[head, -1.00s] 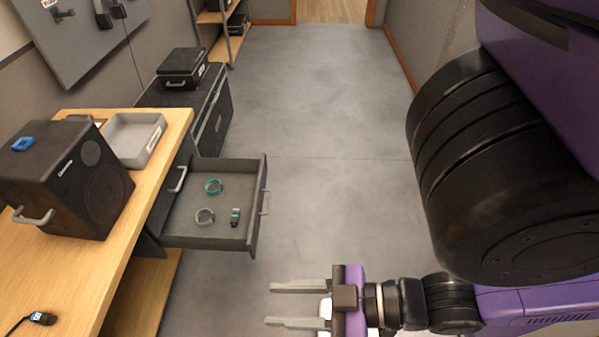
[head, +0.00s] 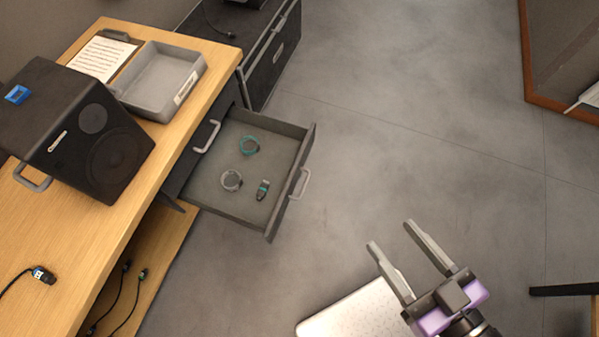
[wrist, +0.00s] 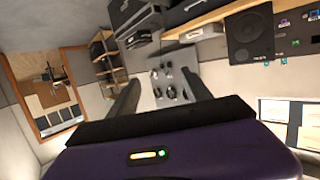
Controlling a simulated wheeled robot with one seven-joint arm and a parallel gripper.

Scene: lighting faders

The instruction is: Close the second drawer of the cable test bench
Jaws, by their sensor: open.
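The wooden cable test bench (head: 105,232) stands at the left in the head view. One grey drawer (head: 222,186) is pulled far out from under its top and holds coiled cables and a small connector. The handle (head: 299,184) is on its front panel. A closed drawer front with a handle (head: 207,137) is beside it, farther back. My gripper (head: 390,243) is open and empty, to the lower right of the open drawer and apart from it, its fingers pointing up-left. In the wrist view my two fingers (wrist: 158,96) are spread with nothing between them.
A black speaker (head: 85,135) and a grey tray (head: 160,80) stand on the bench top. A black case (head: 270,55) is on the floor behind the bench. The grey floor (head: 400,130) right of the drawer is clear.

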